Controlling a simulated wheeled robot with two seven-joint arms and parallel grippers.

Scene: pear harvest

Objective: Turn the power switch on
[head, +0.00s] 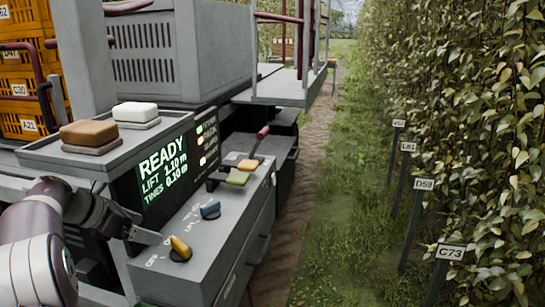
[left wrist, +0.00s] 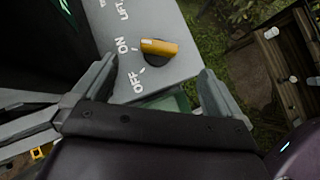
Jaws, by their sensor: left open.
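The power switch (head: 180,248) is a yellow-orange knob on a dark base, at the near end of the grey control panel (head: 212,232). It also shows in the left wrist view (left wrist: 159,47), next to the printed words ON and OFF. There the pale-marked end of its handle points towards ON. My left gripper (head: 149,238) is open and empty, close to the left of the switch in the head view. In the left wrist view its two fingers (left wrist: 156,76) are spread wide, with the switch beyond the gap between them. My right gripper is not in view.
A lit display (head: 163,170) reads READY, with lift and tines values. A leafy hedge (head: 470,130) fills the right.

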